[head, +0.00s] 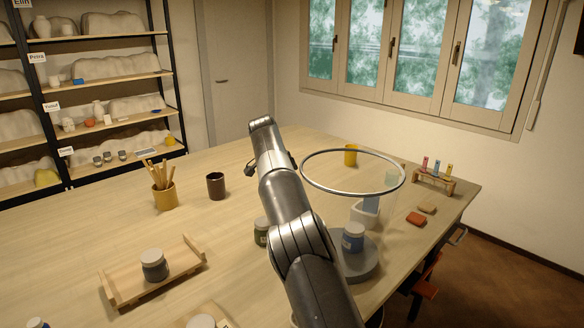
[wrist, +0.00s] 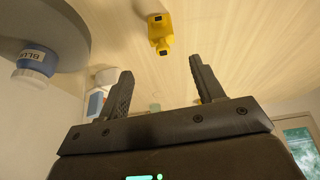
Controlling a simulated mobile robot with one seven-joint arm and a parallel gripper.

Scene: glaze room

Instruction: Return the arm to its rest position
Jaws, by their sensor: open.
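My arm (head: 283,205) reaches out over the table from the bottom of the head view, bent, with its far end above the middle of the table. My gripper is mostly hidden behind the arm there. In the wrist view my gripper (wrist: 163,85) is open, its two black fingers wide apart with nothing between them. The wrist picture is turned over, with the table surface at the top. A yellow object (wrist: 160,32) is on the table beyond the fingers. A jar labelled blue (wrist: 36,63) is at the left, apart from the fingers.
A clear cylinder with a grey rim (head: 312,183) stands right of my arm, around a grey disc (head: 368,262) bearing a blue jar (head: 353,239). A dark green jar (head: 261,231) is close beside my arm. A wooden tray (head: 185,281), brown cup (head: 216,187) and brush pot (head: 165,197) are left.

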